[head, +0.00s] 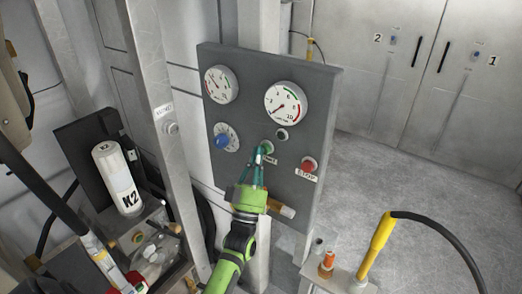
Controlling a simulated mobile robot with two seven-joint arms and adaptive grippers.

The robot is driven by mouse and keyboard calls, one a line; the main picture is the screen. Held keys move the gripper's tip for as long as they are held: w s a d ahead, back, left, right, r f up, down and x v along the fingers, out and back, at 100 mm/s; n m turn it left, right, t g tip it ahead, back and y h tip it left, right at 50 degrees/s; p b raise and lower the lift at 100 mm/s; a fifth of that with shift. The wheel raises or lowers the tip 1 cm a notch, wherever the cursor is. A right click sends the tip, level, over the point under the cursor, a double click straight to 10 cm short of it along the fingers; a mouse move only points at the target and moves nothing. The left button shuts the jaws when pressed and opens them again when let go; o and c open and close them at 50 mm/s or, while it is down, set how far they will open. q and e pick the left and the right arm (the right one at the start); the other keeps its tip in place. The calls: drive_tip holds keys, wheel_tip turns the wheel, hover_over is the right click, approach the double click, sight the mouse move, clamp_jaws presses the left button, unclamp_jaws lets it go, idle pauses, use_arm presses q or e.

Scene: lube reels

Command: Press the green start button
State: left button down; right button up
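The green start button (267,146) is on the grey control panel (245,100), below the right-hand gauge, with a white label partly hidden under it. My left gripper (261,156) is in front of the panel with its teal fingers pointing up at the button. The fingers come together at the tips, with nothing seen between them. The tips overlap the button's lower left edge in the picture; I cannot tell whether they touch it. My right gripper is not in view.
A red stop button (308,164) sits right of the green one, a blue knob (222,141) to the left. Two gauges are above. A white K2 canister (117,178) stands at left. A yellow-handled hose (376,246) stands at lower right. The floor at right is clear.

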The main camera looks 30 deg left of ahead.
use_arm(q)
drive_tip(key=shift+s+d+f, duration=0.15)
drive_tip(key=shift+f, duration=0.6)
drive_tip(key=shift+r, duration=0.1)
drive_tip(key=s, duration=0.1)
drive_tip(key=s+p, duration=0.1)
drive_tip(key=s, duration=0.1)
drive_tip(key=s+p, duration=0.1)
drive_tip(key=s, duration=0.1)
drive_tip(key=shift+a+r, duration=0.1)
drive_tip(key=shift+a, duration=0.25)
idle(0.4)
